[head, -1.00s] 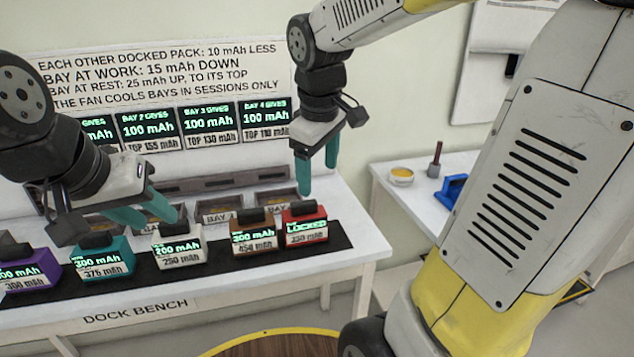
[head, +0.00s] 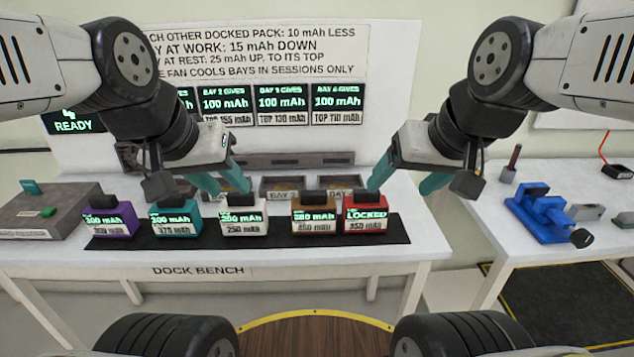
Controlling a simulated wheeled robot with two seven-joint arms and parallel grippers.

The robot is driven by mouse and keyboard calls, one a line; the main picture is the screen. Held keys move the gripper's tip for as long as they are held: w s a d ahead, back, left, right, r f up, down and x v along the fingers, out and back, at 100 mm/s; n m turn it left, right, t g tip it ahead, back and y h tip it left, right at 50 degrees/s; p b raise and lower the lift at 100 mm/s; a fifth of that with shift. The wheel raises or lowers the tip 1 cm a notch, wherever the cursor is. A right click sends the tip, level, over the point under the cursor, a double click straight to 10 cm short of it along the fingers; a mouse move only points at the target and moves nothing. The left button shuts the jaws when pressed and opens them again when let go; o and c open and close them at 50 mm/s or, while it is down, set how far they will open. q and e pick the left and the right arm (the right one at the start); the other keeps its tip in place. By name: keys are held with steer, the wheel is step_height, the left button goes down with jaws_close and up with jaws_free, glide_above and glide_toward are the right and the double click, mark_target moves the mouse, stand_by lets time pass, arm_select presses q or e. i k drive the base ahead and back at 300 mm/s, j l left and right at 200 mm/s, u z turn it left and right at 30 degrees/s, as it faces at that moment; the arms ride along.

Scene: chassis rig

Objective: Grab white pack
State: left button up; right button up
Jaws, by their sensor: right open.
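The white pack (head: 243,228) stands upright on the black mat, in the middle of the row. It has a dark handle on top and a screen that reads 200 mAh. My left gripper (head: 228,191) is above and behind it, a little to its left in the picture. Its two teal fingers are apart with nothing visible between them. My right gripper (head: 381,187) is open, with its teal fingers just above and behind the red pack (head: 365,214), which reads LOCKED. Neither gripper holds a pack.
A purple pack (head: 109,221) and a teal pack (head: 177,221) stand left of the white one; a brown pack (head: 314,215) stands to its right. Docking bays (head: 283,187) lie behind the row. A grey box (head: 45,210) is on the bench's left; a blue vise (head: 540,213) is on the side table.

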mark_target(240, 216)
steer(key=j, duration=1.75)
